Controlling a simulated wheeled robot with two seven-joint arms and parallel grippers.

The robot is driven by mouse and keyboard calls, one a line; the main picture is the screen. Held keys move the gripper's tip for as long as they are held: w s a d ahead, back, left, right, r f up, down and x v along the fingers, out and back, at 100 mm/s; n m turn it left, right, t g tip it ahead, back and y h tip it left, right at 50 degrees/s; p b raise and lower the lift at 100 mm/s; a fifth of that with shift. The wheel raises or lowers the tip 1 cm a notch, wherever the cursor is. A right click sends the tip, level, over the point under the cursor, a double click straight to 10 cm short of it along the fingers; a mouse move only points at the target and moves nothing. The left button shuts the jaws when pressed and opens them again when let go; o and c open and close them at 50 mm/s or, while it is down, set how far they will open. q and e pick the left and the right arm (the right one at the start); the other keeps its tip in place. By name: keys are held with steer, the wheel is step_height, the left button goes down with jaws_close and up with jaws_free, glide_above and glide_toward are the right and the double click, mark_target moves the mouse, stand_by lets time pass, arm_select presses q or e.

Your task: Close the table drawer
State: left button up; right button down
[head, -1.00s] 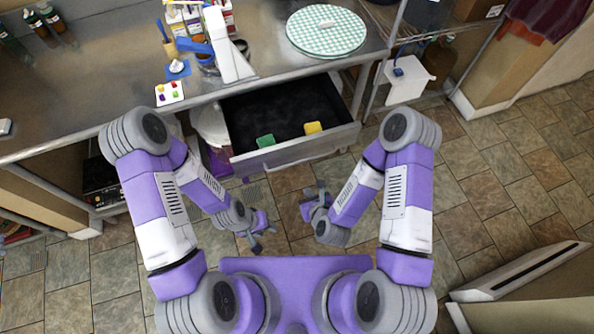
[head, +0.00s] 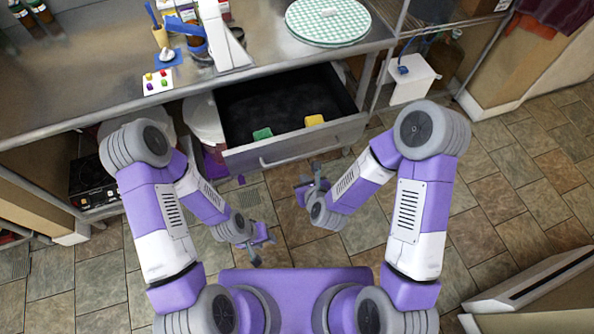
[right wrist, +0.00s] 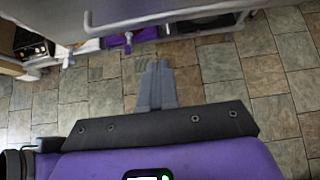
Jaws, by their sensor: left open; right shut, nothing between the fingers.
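The table drawer (head: 292,148) is pulled out under the steel table, its dark inside showing. A green sponge (head: 262,134) and a yellow sponge (head: 314,120) lie in it near the front. A bar handle runs along its grey front; the handle (right wrist: 160,18) also crosses the top of the right wrist view. My left gripper (head: 262,250) is open and empty, below and apart from the drawer front. My right gripper (head: 306,184) is shut and empty, just in front of the drawer and apart from the handle. Its closed fingers (right wrist: 157,85) point toward the drawer side.
The steel table (head: 100,75) holds a white stand (head: 215,35), a blue cup, bottles and a green checked round board (head: 328,20). A white bucket (head: 203,118) stands under the table left of the drawer.

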steer(key=w+a+f+b, duration=0.1)
steer(key=w+a+b, duration=0.1)
steer(key=w+b, duration=0.3)
steer(key=shift+w+a+f, duration=0.15)
steer(key=shift+w+f, duration=0.05)
steer(key=shift+w, duration=0.2)
stand_by(0.4)
